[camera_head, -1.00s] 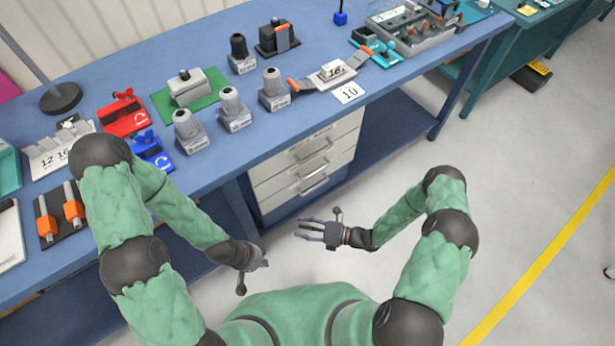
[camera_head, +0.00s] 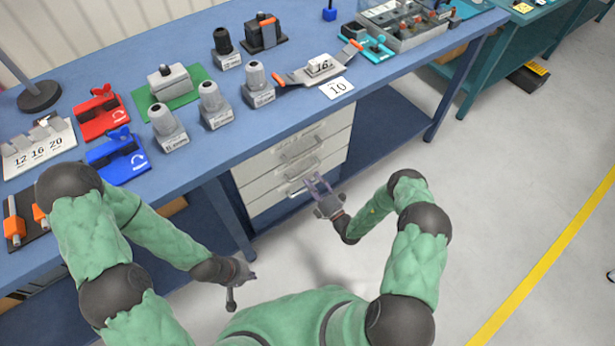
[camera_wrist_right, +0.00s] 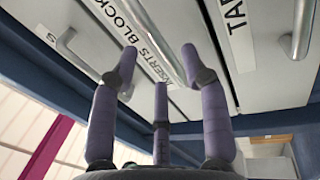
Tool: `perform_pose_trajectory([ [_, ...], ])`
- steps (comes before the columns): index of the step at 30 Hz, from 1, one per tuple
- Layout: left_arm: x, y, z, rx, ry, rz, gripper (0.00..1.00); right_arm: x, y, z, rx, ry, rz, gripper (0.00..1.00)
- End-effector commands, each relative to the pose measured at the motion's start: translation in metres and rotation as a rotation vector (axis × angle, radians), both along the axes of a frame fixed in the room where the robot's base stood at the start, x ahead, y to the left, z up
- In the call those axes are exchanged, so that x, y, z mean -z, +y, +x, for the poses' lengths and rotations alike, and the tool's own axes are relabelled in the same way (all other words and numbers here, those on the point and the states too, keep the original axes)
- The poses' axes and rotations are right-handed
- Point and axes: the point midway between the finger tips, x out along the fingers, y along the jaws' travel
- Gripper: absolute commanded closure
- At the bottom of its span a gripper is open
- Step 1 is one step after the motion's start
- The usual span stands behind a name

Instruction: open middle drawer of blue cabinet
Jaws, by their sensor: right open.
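The cabinet (camera_head: 240,190) is a blue-framed unit under the workbench, with pale grey drawers and bar handles. The middle drawer (camera_head: 270,185) looks flush with the others. My right gripper (camera_head: 317,180) is open in front of the lower drawers, fingers pointing at the fronts. In the right wrist view, the spread fingertips of my right gripper (camera_wrist_right: 158,58) lie either side of a long bar handle (camera_wrist_right: 150,38), next to a partly hidden label. Contact cannot be told. My left gripper (camera_head: 240,275) hangs empty near the bench's front; its finger opening is unclear.
The blue workbench top (camera_head: 215,145) overhangs the drawers and carries several grey tool holders, a red fixture (camera_head: 100,112) and a blue fixture (camera_head: 118,160). A bench leg (camera_head: 440,115) stands to the right. The floor (camera_head: 480,200) at right is clear.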

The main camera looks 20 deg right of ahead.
Motion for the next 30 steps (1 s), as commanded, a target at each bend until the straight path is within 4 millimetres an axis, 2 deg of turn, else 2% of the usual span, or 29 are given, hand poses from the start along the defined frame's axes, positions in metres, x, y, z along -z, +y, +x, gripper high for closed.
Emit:
perform_pose_trajectory([
  [3,0.006,0.0,0.0,0.0,0.0,0.0,1.0,-0.002,0.008,0.016,-0.004,-0.002,-0.001,0.54],
  [7,0.009,0.0,0.0,0.0,0.0,0.0,1.0,-0.005,0.011,0.028,-0.003,0.0,-0.001,0.54],
  [19,0.01,0.0,0.0,0.0,0.0,0.0,1.0,-0.007,0.013,0.034,-0.001,0.001,-0.001,0.54],
  [20,0.01,0.0,0.0,0.0,0.0,0.0,1.0,-0.007,0.013,0.034,-0.001,0.001,-0.001,0.6],
  [24,0.01,0.0,0.0,0.0,0.0,0.0,1.0,-0.007,0.013,0.034,-0.001,0.001,-0.001,0.99],
  [30,0.01,0.0,0.0,0.0,0.0,0.0,1.0,-0.007,0.013,0.033,-0.001,0.001,-0.001,1.0],
])
